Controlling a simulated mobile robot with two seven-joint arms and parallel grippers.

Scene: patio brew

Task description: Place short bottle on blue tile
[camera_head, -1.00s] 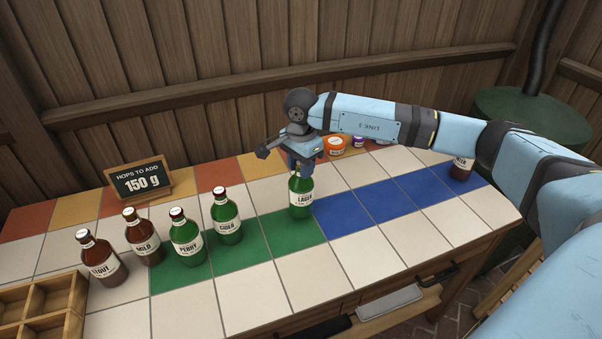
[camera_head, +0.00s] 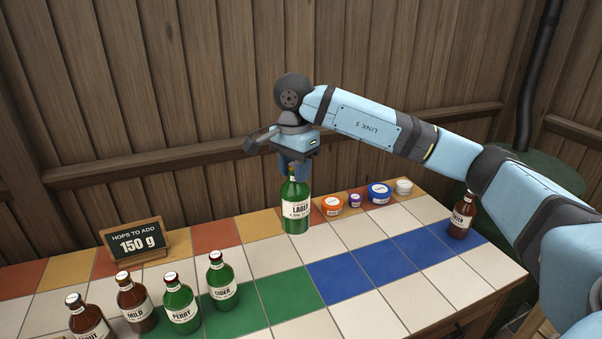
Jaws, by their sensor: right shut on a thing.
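My right gripper (camera_head: 293,166) is shut on the neck of a green bottle with a white LAGER label (camera_head: 297,210). The bottle is upright and appears raised above the counter, in front of the white and orange tiles in the picture. A row of blue tiles (camera_head: 341,277) runs right from the green tiles (camera_head: 287,296). A brown bottle (camera_head: 462,216) stands at the right end of the blue row. Green CIDER (camera_head: 222,284) and PERRY (camera_head: 181,306) bottles and brown MILD (camera_head: 135,303) and STOUT (camera_head: 88,320) bottles stand at left. My left gripper is out of view.
Several small tubs, including an orange one (camera_head: 332,205) and a blue one (camera_head: 379,193), sit at the back of the counter. A sign reading 150 g (camera_head: 136,242) stands back left. Most blue tiles are bare. A wooden wall closes the back.

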